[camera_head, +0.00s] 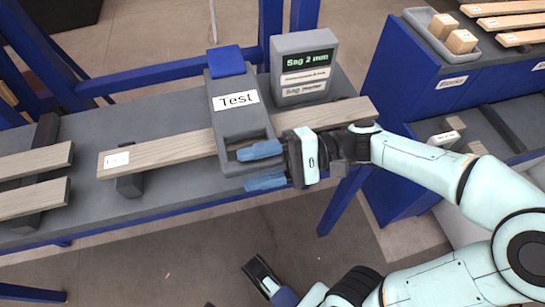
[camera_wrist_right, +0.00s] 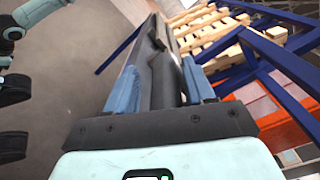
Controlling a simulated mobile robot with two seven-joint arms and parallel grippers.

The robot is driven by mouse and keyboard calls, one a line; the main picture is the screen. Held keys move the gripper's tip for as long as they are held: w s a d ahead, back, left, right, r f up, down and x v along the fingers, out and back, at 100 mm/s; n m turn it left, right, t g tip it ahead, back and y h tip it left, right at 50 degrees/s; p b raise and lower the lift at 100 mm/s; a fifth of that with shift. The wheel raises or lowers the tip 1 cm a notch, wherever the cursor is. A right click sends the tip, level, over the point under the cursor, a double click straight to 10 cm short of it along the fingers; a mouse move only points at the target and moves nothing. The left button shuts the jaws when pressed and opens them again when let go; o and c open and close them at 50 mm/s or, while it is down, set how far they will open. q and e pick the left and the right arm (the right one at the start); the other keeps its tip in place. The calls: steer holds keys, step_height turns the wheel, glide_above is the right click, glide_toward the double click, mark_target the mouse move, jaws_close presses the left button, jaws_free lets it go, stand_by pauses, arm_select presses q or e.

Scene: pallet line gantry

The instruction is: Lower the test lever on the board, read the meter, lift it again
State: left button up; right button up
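The grey test lever (camera_head: 230,87), with a "Test" label and a blue block at its top, lies low over the long wooden board (camera_head: 170,150). My right gripper (camera_head: 262,166) has its blue fingers on either side of the lever's near end; in the right wrist view the dark lever bar (camera_wrist_right: 160,75) fills the gap between them. The meter (camera_head: 305,65) stands behind the board, and its display reads "Sag 2 mm". My left gripper (camera_head: 236,287) is low at the bottom edge, with its dark fingers apart and empty, partly cut off.
Two shorter boards (camera_head: 35,162) lie at the left of the grey bench (camera_head: 165,115). A blue cabinet (camera_head: 385,90) at the right carries a grey tray (camera_head: 425,20) with wooden blocks and several slats. Blue frame posts rise behind the bench. Floor shows in front.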

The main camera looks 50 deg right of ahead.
arm_select(q)
steer(key=shift+t, duration=0.7)
steer(key=w, duration=0.1)
steer(key=w+r+p, duration=0.2)
steer(key=shift+w+d, duration=0.25)
steer(key=shift+w, duration=0.15)
arm_select(e)
steer(key=v, duration=1.3)
steer(key=shift+d, duration=0.25)
arm_select(q)
steer(key=shift+f, duration=0.1)
